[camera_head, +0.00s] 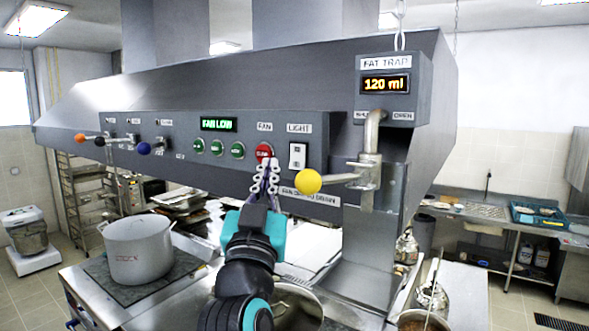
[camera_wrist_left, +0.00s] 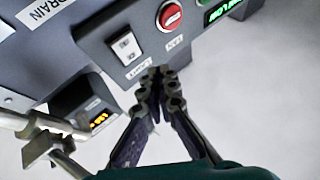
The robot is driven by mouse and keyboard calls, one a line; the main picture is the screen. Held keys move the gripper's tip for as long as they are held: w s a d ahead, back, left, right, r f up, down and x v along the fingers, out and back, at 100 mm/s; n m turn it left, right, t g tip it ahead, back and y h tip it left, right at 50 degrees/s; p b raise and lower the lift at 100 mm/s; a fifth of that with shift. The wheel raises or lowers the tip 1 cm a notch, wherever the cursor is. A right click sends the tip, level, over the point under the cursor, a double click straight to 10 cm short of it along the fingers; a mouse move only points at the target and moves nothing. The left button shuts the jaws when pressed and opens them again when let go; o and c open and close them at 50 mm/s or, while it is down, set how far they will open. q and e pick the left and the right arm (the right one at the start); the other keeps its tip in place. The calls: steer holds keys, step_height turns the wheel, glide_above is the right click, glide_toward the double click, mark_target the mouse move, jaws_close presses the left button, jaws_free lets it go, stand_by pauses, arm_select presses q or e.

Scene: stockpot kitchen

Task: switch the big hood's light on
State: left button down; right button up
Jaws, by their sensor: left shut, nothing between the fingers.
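The big grey hood (camera_head: 240,75) spans the head view, with a control panel along its front. The white light switch (camera_head: 298,156) sits under the LIGHT label, right of the red fan button (camera_head: 264,152). The switch (camera_wrist_left: 125,47) and the red button (camera_wrist_left: 170,16) also show in the left wrist view, where the labels are upside down. My left gripper (camera_head: 266,172) is shut and empty, its tips just below the red button and left of the switch. In the left wrist view its tips (camera_wrist_left: 161,76) are beside the switch, not over it. My right gripper is not in view.
A yellow-knobbed lever (camera_head: 309,181) on a metal pipe juts out right of the switch. The fat trap box (camera_head: 390,87) reads 120 ml. The fan display (camera_head: 219,124) reads FAN LOW. A large pot (camera_head: 138,250) stands on the stove below left.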

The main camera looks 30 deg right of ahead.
mark_target(290, 157)
arm_select(q)
steer(key=shift+w+d+f, duration=0.1)
steer(key=shift+w+d, duration=0.2)
steer(key=shift+d, duration=0.4)
steer(key=shift+w+d+f, duration=0.1)
steer(key=shift+w+d, duration=0.15)
steer(key=shift+d, duration=0.45)
steer(key=shift+w+d+f, duration=0.1)
steer(key=shift+w+d, duration=0.2)
steer(key=shift+d, duration=0.4)
steer(key=shift+d, duration=0.15)
steer(key=shift+w+d, duration=0.2)
steer(key=shift+d, duration=0.05)
steer(key=shift+w+d+f, duration=0.1)
steer(key=shift+d, duration=0.25)
stand_by(0.5)
steer(key=shift+a, duration=0.15)
steer(key=shift+s+a, duration=0.3)
steer(key=shift+a, duration=0.4)
